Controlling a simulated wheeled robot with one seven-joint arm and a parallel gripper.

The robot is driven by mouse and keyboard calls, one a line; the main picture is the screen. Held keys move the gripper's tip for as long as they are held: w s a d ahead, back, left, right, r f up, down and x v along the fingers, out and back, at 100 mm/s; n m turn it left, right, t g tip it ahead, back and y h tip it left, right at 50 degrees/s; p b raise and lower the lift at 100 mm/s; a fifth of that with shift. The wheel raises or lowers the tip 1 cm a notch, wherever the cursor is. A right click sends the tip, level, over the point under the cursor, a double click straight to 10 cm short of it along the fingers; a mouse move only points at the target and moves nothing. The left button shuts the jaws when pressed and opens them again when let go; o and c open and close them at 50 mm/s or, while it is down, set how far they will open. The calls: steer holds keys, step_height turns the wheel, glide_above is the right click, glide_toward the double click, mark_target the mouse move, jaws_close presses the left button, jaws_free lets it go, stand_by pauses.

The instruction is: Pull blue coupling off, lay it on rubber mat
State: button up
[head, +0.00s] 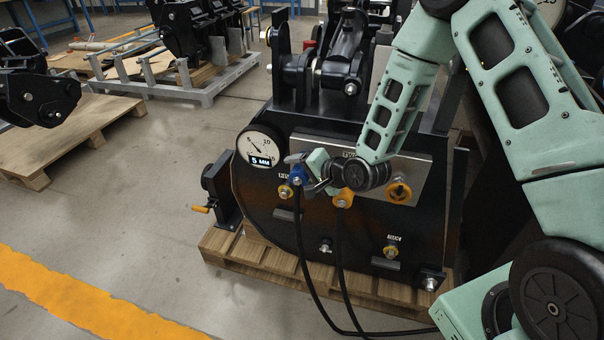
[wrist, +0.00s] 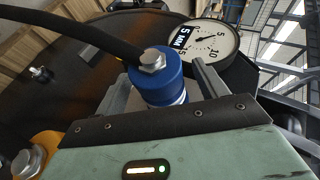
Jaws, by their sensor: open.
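The blue coupling (wrist: 160,80) sits on the dark machine's front panel, with a black hose attached and a silver hex fitting on its end. In the head view the blue coupling (head: 299,174) is partly hidden by my gripper (head: 306,168). In the wrist view my gripper (wrist: 163,82) is open, with one grey finger on each side of the coupling. I cannot tell whether either finger touches it. I cannot make out a rubber mat in either view.
An orange coupling (head: 343,198) with its own hose is close on the right; more orange-ringed ports (head: 398,191) follow. A round gauge (head: 260,146) reading 5 mm is at upper left. The machine stands on a wooden pallet (head: 222,246). Open floor (head: 140,220) lies left.

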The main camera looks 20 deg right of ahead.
mark_target(297, 184)
steer(key=c, duration=1.2)
steer(key=shift+o, duration=0.2)
steer(key=shift+s+a, duration=0.65)
steer(key=shift+s, duration=0.2)
steer(key=shift+s+a, duration=0.65)
steer(key=shift+s, duration=0.15)
steer(key=shift+s, duration=0.1)
steer(key=shift+s+a+b, duration=0.2)
steer(key=shift+s+a, duration=0.4)
steer(key=shift+s, duration=0.2)
steer(key=shift+s+a+b, duration=0.15)
steer(key=shift+s+a, duration=0.4)
steer(key=shift+s, duration=0.2)
